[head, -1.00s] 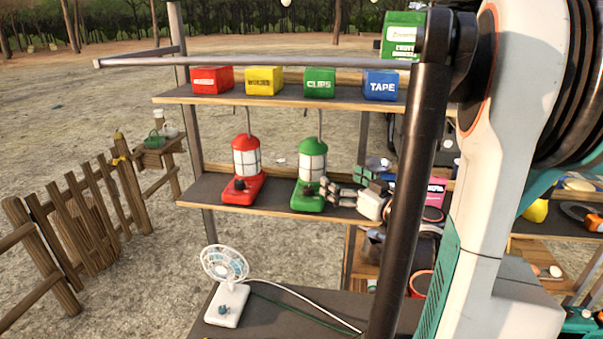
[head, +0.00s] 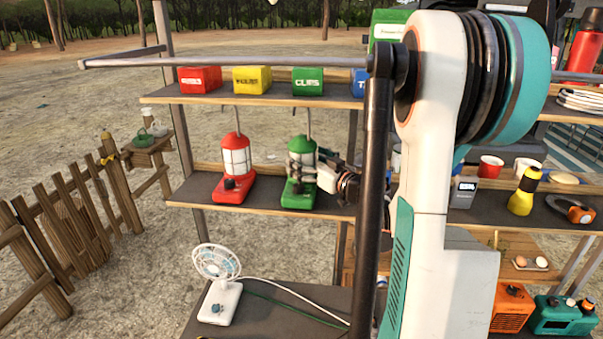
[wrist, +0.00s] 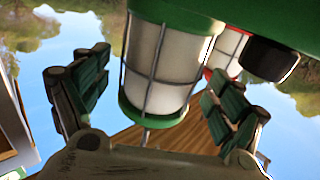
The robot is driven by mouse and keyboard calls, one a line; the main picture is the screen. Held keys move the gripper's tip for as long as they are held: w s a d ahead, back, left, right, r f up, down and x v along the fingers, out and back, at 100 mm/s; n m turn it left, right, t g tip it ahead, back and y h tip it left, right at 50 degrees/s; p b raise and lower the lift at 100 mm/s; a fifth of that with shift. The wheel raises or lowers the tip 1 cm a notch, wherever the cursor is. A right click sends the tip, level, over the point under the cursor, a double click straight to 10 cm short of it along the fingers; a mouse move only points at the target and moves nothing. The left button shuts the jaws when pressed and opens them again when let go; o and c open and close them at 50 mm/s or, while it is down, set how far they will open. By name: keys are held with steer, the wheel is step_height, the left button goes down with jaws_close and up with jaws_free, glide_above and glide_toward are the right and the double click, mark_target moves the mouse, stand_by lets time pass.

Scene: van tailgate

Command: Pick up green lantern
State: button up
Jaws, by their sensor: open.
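The green lantern (head: 299,175) stands upright on the middle shelf, with a green base, a pale caged globe and a hook on top. My gripper (head: 312,172) is at the lantern's right side, at globe height. In the wrist view the green lantern's globe (wrist: 160,65) lies between the two open fingers of my gripper (wrist: 155,95), with a gap visible on each side. The picture there is upside down. A red lantern (head: 235,170) stands on the same shelf to the left, and part of it shows behind in the wrist view (wrist: 228,52).
Red (head: 200,79), yellow (head: 252,80) and green (head: 308,81) boxes stand on the upper shelf above the lanterns. A white fan (head: 219,285) stands on a lower surface. The shelf left of the red lantern is clear.

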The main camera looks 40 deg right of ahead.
steer(key=shift+w, duration=1)
steer(key=c, duration=1.7)
steer(key=shift+r, duration=0.1)
